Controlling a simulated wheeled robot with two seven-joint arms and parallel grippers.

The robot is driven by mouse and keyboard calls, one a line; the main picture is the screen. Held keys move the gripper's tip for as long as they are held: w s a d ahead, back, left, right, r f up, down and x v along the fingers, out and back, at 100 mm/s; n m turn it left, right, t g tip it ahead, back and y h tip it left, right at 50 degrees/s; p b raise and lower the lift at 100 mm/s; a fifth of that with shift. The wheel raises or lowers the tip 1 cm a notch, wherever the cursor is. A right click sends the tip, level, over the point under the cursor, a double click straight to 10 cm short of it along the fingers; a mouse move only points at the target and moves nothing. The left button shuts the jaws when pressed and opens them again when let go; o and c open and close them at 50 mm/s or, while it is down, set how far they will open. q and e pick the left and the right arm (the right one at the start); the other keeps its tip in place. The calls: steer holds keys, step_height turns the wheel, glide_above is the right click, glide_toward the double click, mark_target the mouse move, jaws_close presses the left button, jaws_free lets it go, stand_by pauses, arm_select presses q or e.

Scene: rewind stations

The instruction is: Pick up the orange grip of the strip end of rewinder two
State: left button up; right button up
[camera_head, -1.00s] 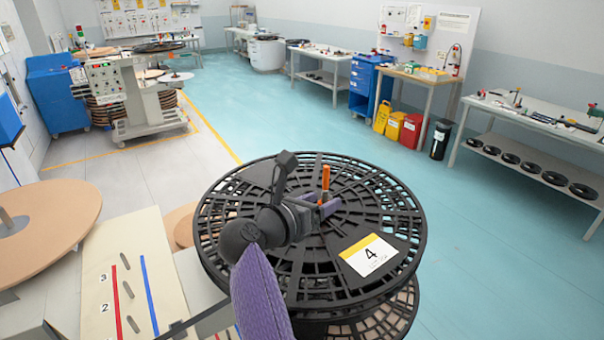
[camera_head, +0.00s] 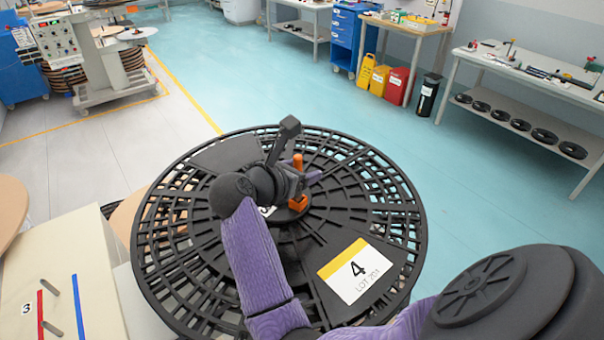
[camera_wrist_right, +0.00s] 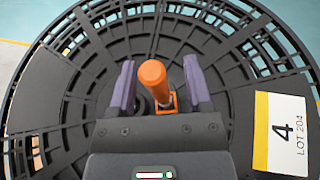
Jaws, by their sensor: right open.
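An orange grip (camera_head: 298,162) stands upright near the centre of a black slotted reel (camera_head: 215,290). The reel carries a white and yellow label with the number 4. My right gripper (camera_head: 302,180) is over the reel's hub with its jaws apart. In the right wrist view the orange grip (camera_wrist_right: 153,80) lies between the two purple fingers of the right gripper (camera_wrist_right: 159,75), with a gap on each side. An orange foot shows below the grip, near the hub. Part of the hub is hidden by my wrist. My left gripper is not in view.
A cream panel (camera_head: 85,240) with red and blue lines stands at the lower left, close to the reel. A grey machine (camera_head: 105,65) stands at the back left. Workbenches and bins line the right and back. The teal floor behind the reel is clear.

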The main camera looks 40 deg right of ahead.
steer(key=shift+x, duration=0.9)
steer(key=shift+s+a+r, duration=0.1)
steer(key=shift+a+r, duration=0.2)
steer(key=shift+a, duration=0.25)
steer(key=c, duration=0.4)
steer(key=shift+d+f, duration=0.1)
steer(key=shift+d, duration=0.05)
jaws_close()
